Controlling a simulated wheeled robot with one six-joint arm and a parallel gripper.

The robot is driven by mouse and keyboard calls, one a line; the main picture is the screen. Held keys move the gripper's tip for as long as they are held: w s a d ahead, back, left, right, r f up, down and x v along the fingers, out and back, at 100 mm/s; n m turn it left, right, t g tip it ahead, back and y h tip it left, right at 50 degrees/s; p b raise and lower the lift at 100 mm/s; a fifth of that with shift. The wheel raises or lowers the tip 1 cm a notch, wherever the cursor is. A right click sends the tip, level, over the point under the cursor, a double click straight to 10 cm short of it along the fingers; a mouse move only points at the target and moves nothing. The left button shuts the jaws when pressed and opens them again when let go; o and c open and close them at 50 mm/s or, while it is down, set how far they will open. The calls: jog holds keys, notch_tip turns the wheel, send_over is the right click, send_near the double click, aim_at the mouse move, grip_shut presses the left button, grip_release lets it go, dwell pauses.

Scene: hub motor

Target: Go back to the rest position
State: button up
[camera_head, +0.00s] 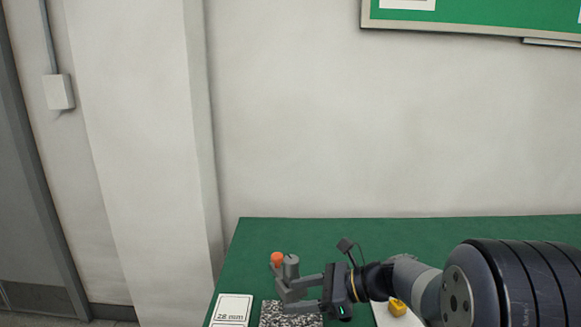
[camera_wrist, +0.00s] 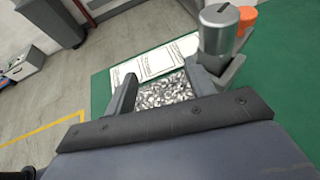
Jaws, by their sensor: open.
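My gripper (camera_head: 284,294) is over the left part of the green table (camera_head: 400,230), with its two fingers spread apart. In the wrist view my gripper (camera_wrist: 163,80) has nothing between its fingers but a view of the speckled pad below. A grey metal cylinder (camera_head: 291,266) stands upright close by one finger; it also shows beside the right finger in the wrist view (camera_wrist: 217,32). I cannot tell whether they touch. The cylinder's lower end is partly hidden by the finger.
An orange piece (camera_head: 277,259) is behind the cylinder. A white card marked 28 mm (camera_head: 232,308) and a black-and-white speckled pad (camera_head: 290,321) lie at the front left. A yellow piece (camera_head: 397,307) sits below my arm. The table's back centre is clear.

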jog(key=shift+n+g, duration=0.3)
jog(key=shift+g, duration=0.3)
jog(key=f, duration=0.3)
jog(key=a+f+b, duration=0.1)
jog(key=f, duration=0.2)
jog(key=s+f+b, duration=0.1)
jog(key=f, duration=0.3)
jog(key=shift+a+f, duration=0.1)
jog(key=shift+a, duration=0.05)
jog(key=shift+v, duration=1.1)
jog(key=shift+d+r, duration=0.25)
jog(key=shift+r, duration=0.05)
jog(key=shift+s+p, duration=0.1)
jog(key=shift+p, duration=0.2)
